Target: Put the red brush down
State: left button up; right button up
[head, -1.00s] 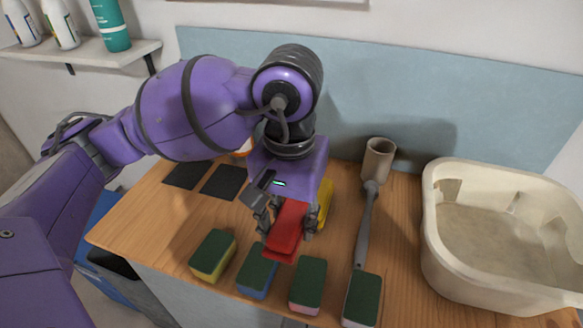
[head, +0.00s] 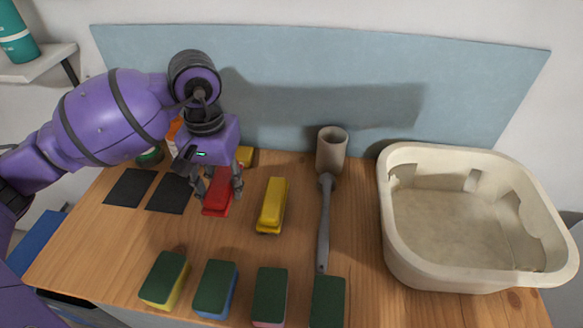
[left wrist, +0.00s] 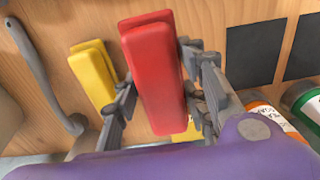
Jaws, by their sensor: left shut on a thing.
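The red brush (head: 216,202) is in my left gripper (head: 217,188), with a finger on each of its long sides. In the left wrist view the red brush (left wrist: 152,70) fills the middle, between the fingers (left wrist: 158,95). It is over the wooden counter, just right of two dark square mats; whether its underside touches the counter is not clear. A yellow brush (head: 272,205) lies on the counter to the right, apart from it. My right gripper is not in view.
Dark mats (head: 131,187) (head: 168,194) lie bare to the left. Another yellow thing (head: 245,155) and bottles are partly hidden behind my gripper. Several green-topped sponges (head: 214,288) line the front edge.

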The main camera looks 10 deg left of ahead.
aim_at(216, 173)
pick_arm(q)
jog(key=f, duration=0.1)
jog(key=w+a+f, duration=0.1)
jog(key=shift+w+a+f, duration=0.2)
jog(key=shift+a+f, duration=0.05)
jog(key=shift+f, duration=0.05)
jog(key=shift+w+a+f, duration=0.1)
jog(key=shift+f, duration=1.45)
jog(key=shift+f, duration=0.2)
jog(key=o, duration=1.4)
jog(key=shift+w+r, duration=0.1)
jog(key=shift+r, duration=0.6)
notch_tip(216, 173, up, 11)
